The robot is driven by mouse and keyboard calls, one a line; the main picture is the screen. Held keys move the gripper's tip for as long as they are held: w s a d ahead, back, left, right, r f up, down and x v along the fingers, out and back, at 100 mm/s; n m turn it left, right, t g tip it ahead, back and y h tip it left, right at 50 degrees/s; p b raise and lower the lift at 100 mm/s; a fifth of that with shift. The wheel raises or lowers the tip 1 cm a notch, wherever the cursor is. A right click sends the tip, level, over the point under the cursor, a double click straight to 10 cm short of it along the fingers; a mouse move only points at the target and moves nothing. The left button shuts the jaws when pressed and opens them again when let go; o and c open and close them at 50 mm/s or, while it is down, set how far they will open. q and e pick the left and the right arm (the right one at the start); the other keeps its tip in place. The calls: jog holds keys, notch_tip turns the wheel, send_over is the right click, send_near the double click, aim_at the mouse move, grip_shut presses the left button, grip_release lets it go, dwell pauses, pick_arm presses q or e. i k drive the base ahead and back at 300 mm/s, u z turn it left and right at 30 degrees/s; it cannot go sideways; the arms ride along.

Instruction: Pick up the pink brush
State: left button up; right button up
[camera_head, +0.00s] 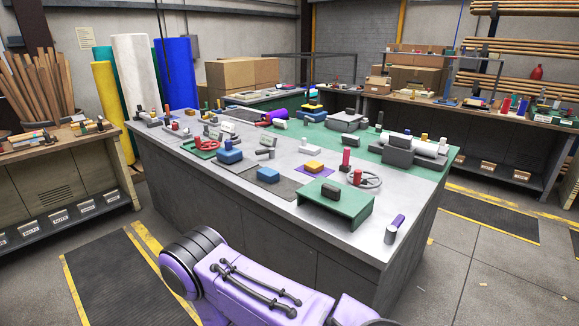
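I cannot make out a clear pink brush. A small upright crimson-pink piece (346,158) stands on the grey worktable (366,238), behind the green stand. It is too small to tell whether it is a brush. A red upright piece (358,177) stands beside a grey handwheel (372,180). A tilted cylinder with a purple upper end (398,221) is near the table's right front edge. Neither of my grippers shows; only a lilac arm link of mine is at the bottom, in front of the table.
A green stand (350,207) with a dark block on it is at the front right of the table. Blue blocks, a purple roll (275,115) and several small tools crowd the middle and back. The front right corner is mostly bare. Side benches stand left and behind.

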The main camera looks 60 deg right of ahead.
aim_at(345, 166)
jog(key=z, duration=0.1)
jog(key=i, duration=0.7)
jog(key=z, duration=0.9)
jog(key=i, duration=1.2)
jog(key=z, duration=1.6)
jog(key=i, duration=0.65)
jog(key=z, duration=0.8)
